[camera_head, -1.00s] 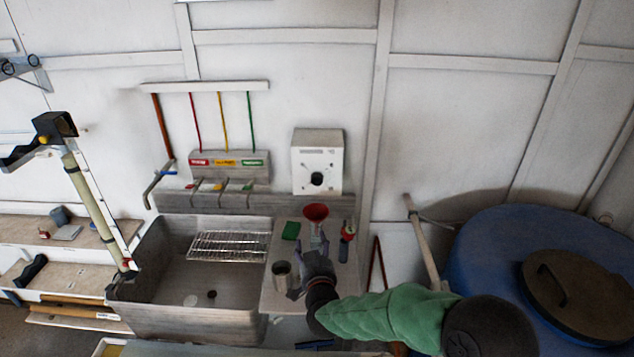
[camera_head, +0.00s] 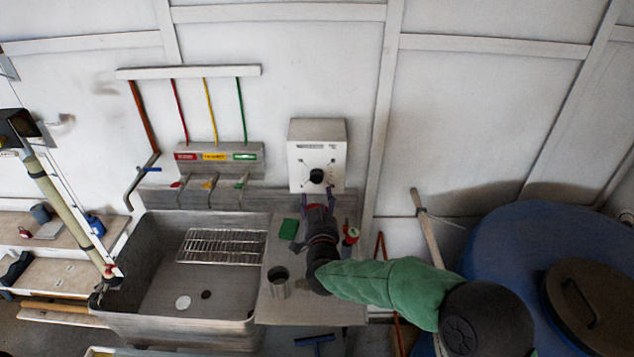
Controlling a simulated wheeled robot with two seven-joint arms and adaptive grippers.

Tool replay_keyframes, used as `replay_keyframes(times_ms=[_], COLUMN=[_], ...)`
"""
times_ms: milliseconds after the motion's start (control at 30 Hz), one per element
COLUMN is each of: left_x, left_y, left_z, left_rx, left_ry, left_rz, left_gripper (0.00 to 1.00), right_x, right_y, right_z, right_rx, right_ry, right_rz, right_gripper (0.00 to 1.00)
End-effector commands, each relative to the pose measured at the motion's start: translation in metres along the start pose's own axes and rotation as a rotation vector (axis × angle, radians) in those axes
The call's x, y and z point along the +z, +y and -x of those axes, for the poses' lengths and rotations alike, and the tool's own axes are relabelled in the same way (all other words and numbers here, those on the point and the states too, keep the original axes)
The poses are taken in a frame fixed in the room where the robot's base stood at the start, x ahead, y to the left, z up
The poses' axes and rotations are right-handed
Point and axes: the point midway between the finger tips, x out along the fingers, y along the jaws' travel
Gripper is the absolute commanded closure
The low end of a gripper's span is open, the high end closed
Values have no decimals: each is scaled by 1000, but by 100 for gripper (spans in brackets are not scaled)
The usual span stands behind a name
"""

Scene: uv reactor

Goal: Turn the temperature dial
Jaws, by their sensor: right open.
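The temperature dial (camera_head: 316,176) is a black round knob on the front of a white box (camera_head: 303,155) mounted on the wall above the counter. My right gripper (camera_head: 317,194) comes up from below, with its two fingers spread and pointing at the box. The fingertips are just under the dial, one to each side; I cannot tell whether they touch the box. The gripper is open and appears empty. My left gripper is not in view.
A steel sink (camera_head: 145,270) with a wire rack (camera_head: 221,246) stands left of the counter (camera_head: 300,310). A green sponge (camera_head: 289,229), a metal cup (camera_head: 278,282) and a red-topped bottle (camera_head: 351,236) are near my right arm. A blue barrel (camera_head: 500,245) stands at right.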

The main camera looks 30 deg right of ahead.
Motion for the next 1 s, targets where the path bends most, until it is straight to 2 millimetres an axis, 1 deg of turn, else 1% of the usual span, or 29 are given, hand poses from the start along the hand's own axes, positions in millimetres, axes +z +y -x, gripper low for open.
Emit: replay_keyframes(times_ms=[100,300,500,700,967,1000], left_x=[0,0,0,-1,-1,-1], left_y=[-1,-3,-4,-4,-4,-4], left_z=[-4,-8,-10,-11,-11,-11], left_rx=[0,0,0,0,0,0], left_ry=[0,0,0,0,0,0], left_rz=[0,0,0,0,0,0], left_gripper=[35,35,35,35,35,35], right_x=[2,2,2,1,1,1], right_y=[1,0,0,0,0,0], right_z=[-20,-52,-75,-84,-85,-85], right_rx=[2,1,1,0,0,0], right_ry=[-2,-2,-2,-1,-1,-1], right_rz=[0,0,0,0,0,0], right_gripper=[38,38,38,38,38,44])
